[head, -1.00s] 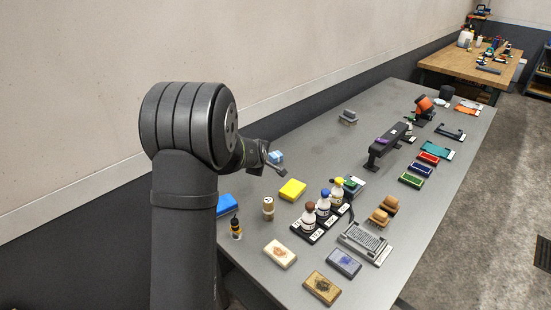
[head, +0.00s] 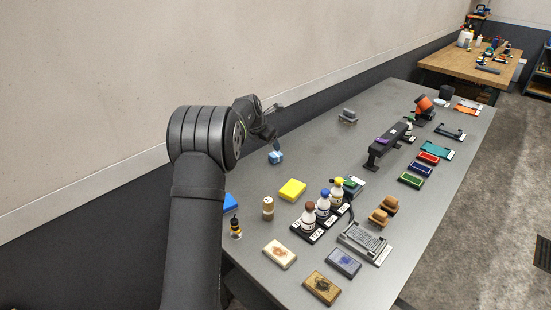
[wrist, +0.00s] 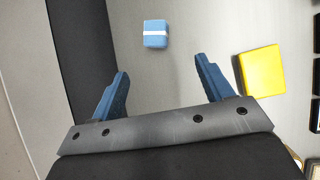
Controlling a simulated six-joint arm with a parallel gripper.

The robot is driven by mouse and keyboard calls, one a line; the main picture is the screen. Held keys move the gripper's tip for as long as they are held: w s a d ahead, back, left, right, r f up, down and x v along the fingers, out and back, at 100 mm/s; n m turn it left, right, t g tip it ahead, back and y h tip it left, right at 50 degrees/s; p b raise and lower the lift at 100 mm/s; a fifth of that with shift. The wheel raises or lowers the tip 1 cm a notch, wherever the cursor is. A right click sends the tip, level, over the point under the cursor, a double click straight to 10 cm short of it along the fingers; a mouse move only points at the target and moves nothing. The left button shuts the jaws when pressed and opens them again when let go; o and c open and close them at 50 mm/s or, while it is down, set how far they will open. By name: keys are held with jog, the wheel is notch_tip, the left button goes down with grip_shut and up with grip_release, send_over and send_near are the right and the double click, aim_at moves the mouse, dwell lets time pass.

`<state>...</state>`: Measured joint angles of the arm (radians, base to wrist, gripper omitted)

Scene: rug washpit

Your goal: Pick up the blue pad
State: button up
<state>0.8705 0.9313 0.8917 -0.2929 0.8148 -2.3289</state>
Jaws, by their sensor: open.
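Several blue things could be the pad. A flat bright blue piece (head: 230,201) lies by the near left table edge, partly hidden by my arm. My gripper (head: 273,142) is above the table by the light blue block. In the wrist view my gripper (wrist: 161,66) is open and empty.
A yellow sponge (head: 292,189) lies right of the gripper. A wooden shaker (head: 268,208), a dark bottle (head: 236,228) and a rack of bottles (head: 322,212) stand nearer. A grey block (head: 348,116) sits farther back. Table around the light blue block is clear.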

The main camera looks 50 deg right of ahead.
send_near(276, 154)
jog(key=f, duration=0.1)
jog(key=d+f, duration=0.1)
jog(key=f, duration=0.1)
jog(key=shift+s+f, duration=0.1)
jog(key=shift+f, duration=0.1)
jog(key=shift+w+d+r+x, duration=0.1)
jog(key=shift+w+x, duration=0.05)
jog(key=shift+x, duration=0.55)
jog(key=shift+w+d+r+x, duration=0.1)
jog(key=shift+x, duration=0.6)
jog(key=shift+w+d+x, duration=0.1)
jog(key=shift+w+x, duration=0.05)
jog(key=shift+x, duration=0.5)
jog(key=shift+w+d+f, duration=0.1)
jog(key=shift+d+f, duration=0.2)
jog(key=shift+f, duration=0.25)
jog(key=c, duration=1.1)
